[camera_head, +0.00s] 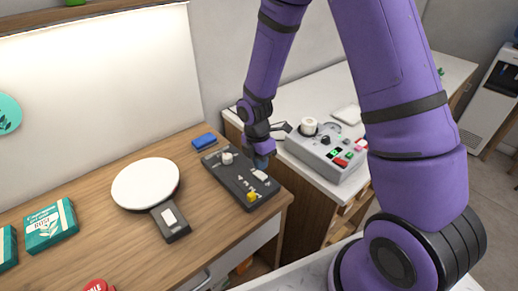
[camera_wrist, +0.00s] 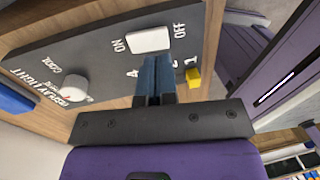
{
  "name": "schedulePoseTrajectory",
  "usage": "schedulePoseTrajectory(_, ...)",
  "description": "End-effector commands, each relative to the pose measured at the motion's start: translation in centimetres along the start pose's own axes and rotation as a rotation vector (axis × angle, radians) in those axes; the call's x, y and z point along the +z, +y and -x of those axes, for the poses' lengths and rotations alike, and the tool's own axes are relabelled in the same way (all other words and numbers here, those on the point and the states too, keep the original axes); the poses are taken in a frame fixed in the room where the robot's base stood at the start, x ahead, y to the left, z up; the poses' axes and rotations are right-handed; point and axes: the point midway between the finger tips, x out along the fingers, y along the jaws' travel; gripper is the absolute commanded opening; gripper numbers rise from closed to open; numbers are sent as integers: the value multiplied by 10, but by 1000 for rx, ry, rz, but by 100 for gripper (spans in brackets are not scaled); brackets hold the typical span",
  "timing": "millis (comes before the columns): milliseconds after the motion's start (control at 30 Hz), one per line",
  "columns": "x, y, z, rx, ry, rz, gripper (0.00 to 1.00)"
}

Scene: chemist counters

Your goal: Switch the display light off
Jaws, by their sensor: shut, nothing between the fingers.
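The dark grey control panel (camera_head: 238,181) lies on the wooden counter and is marked DISPLAY LIGHT in the wrist view (camera_wrist: 95,50). It carries a white round knob (camera_head: 227,157), a white rocker switch (camera_head: 261,175) and a yellow control (camera_head: 252,196). In the wrist view the rocker (camera_wrist: 149,40) sits between the words ON and OFF; I cannot tell which side is pressed. My gripper (camera_head: 262,163) is shut and empty, its blue fingertips (camera_wrist: 154,62) over the panel close beside the rocker. Contact cannot be told. The wall behind the counter glows brightly under the shelf (camera_head: 90,12).
A white round plate device (camera_head: 146,184) stands left of the panel, with green boxes (camera_head: 51,226) farther left. A blue block (camera_head: 204,141) lies behind the panel. A grey device with coloured buttons (camera_head: 325,150) stands on the right-hand counter.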

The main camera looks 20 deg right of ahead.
Motion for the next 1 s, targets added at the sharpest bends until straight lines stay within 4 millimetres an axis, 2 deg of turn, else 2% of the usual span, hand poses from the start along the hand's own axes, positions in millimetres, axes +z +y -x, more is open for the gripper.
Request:
schedulePoseTrajectory(100,0,0,-17,-2,-1,1,0)
schedulePoseTrajectory(300,0,0,-31,0,-1,0,0)
schedulePoseTrajectory(733,0,0,-34,1,-1,0,0)
schedulePoseTrajectory(1000,0,-7,-48,-5,2,0,0)
